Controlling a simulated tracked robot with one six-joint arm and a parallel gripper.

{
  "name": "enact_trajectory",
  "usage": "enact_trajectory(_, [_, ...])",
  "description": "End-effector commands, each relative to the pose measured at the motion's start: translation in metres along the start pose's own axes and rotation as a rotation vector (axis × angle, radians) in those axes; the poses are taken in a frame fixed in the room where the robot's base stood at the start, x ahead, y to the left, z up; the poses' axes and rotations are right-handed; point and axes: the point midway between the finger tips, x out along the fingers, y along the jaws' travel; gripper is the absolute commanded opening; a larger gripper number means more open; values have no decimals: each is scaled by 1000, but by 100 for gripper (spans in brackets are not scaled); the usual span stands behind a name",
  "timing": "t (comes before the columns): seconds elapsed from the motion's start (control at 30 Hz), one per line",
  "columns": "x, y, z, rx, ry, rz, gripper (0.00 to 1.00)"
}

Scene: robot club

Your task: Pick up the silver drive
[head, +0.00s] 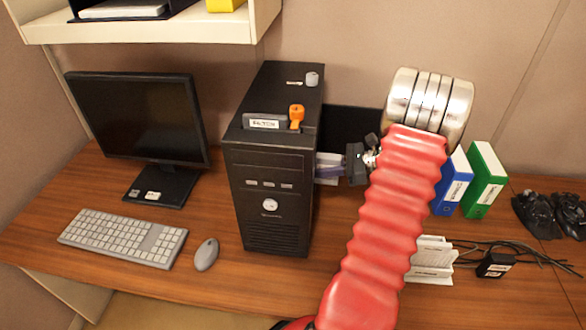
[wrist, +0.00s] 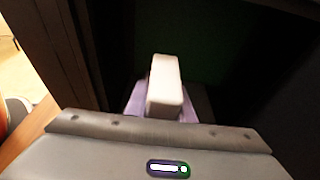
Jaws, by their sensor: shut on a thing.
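The silver drive (head: 328,168) shows as a pale, lilac-tinted block at the right side of the black computer tower (head: 270,165), by its dark open side. My gripper (head: 350,165) reaches in from the right and is shut on the drive's right end. In the wrist view a pale block stands in the middle, with lilac surfaces of the drive (wrist: 137,104) beside and below it, against a dark interior. The gripper hides part of the drive. I cannot tell how far the drive sits inside the tower.
An orange piece (head: 296,117) and a small grey cylinder (head: 312,79) are on the tower. Monitor (head: 140,115), keyboard (head: 122,237) and mouse (head: 206,254) are left. Blue (head: 452,184) and green (head: 484,180) binders, white items (head: 431,260) and cables are right.

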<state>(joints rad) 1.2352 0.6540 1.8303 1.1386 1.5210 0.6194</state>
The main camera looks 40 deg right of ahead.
Motion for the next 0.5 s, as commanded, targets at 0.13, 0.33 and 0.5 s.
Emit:
enact_trajectory(0.13, [-38, -1, -12, 0, 1, -5, 0])
enact_trajectory(0.33, [-74, 0, -23, 0, 0, -3, 0])
enact_trajectory(0.5, [-90, 0, -28, 0, 0, -2, 0])
